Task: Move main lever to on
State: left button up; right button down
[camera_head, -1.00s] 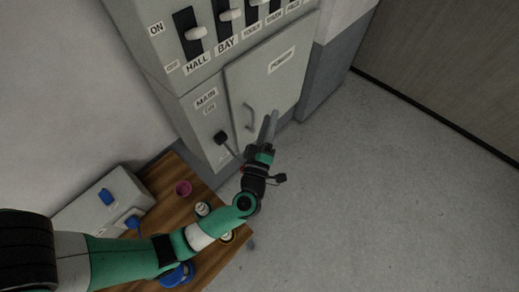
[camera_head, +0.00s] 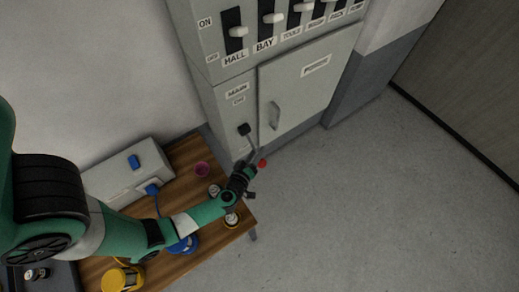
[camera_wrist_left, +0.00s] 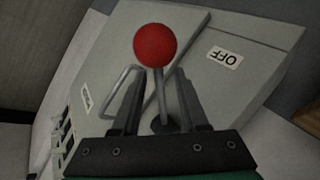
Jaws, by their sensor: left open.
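The main lever has a red ball knob (camera_head: 262,162), low on the cabinet's left front below the MAIN label (camera_head: 237,91) and ON label (camera_head: 238,100). Its dark pivot (camera_head: 243,129) sits higher, so the lever points down. My left gripper (camera_head: 253,158) is beside the knob. In the left wrist view, the open left gripper (camera_wrist_left: 158,82) has one finger on each side of the grey rod, apart from it, and the red knob (camera_wrist_left: 155,45) shows beyond the fingertips. An upside-down OFF label (camera_wrist_left: 225,57) is to its right. My right gripper is not in view.
The grey cabinet (camera_head: 222,108) has a handled door (camera_head: 305,90) beside the lever and several switches above. A wooden table (camera_head: 183,160) with a grey box (camera_head: 128,172), cups and a yellow item (camera_head: 122,279) lies below left. Floor at right is clear.

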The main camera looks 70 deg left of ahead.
pick_arm(q)
jog(key=x, duration=0.3)
jog(key=shift+w+a+b, duration=0.1)
jog(key=shift+w+b, duration=0.05)
jog(key=shift+b, duration=0.2)
grip_shut()
dwell(1.1)
